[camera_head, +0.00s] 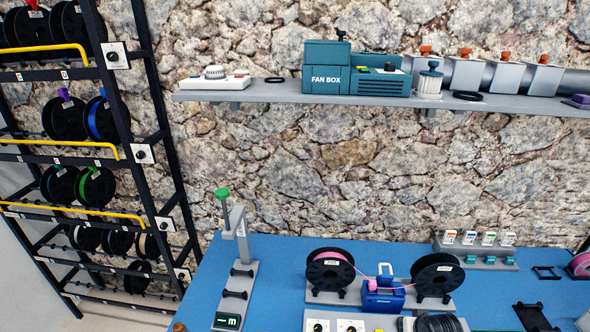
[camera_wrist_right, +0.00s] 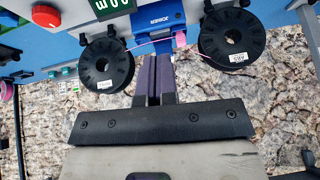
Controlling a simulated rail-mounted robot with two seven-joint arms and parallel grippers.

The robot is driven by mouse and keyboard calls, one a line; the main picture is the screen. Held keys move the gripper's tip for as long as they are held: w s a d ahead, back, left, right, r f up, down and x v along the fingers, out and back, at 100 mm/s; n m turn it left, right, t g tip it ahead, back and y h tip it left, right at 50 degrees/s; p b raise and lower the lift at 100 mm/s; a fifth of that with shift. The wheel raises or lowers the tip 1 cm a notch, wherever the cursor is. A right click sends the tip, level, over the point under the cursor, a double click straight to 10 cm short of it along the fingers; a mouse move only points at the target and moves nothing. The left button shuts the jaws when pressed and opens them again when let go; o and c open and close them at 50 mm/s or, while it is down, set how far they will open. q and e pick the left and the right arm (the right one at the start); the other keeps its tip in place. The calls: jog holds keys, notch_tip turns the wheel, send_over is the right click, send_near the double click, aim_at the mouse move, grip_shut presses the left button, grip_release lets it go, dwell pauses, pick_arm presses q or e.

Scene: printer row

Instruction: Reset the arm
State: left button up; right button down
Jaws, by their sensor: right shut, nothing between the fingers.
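My right gripper (camera_wrist_right: 154,80) shows in the right wrist view. Its two purple-grey fingers are together, with nothing between them. Past the fingertips is a blue spool device (camera_wrist_right: 157,18) with black spools on both sides, the left one (camera_wrist_right: 106,66) and the right one (camera_wrist_right: 231,38). A thin pink strand shows between the spools. The head view shows the same blue device (camera_head: 382,296) on the blue table. Neither of my arms shows in the head view, and my left gripper is in no view.
A spool rack (camera_head: 128,110) stands at the left. A grey shelf (camera_head: 270,95) on the stone wall bears a teal fan box (camera_head: 326,80). The blue table (camera_head: 285,270) also holds a stand with a green knob (camera_head: 222,194) and a small rack of cards (camera_head: 476,252).

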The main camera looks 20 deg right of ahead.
jog(key=s+a+r+n+t, duration=0.1)
jog(key=s+a+r+n, duration=0.2)
jog(key=s+a, duration=0.45)
jog(key=s+a+r+n, duration=0.3)
jog(key=s+a, duration=0.2)
jog(key=a, duration=0.6)
jog(key=s+a+f+n+g+y, duration=0.1)
jog(key=s+a+f+g, duration=0.15)
jog(key=s, duration=0.45)
jog(key=s+a+f+g+y, duration=0.1)
jog(key=s+a+f, duration=0.2)
jog(key=s, duration=0.5)
notch_tip(320, 180, up, 14)
jog(key=w+p, duration=0.1)
jog(key=p, duration=1.3)
jog(key=shift+a+f, duration=0.2)
jog(key=shift+f, duration=0.05)
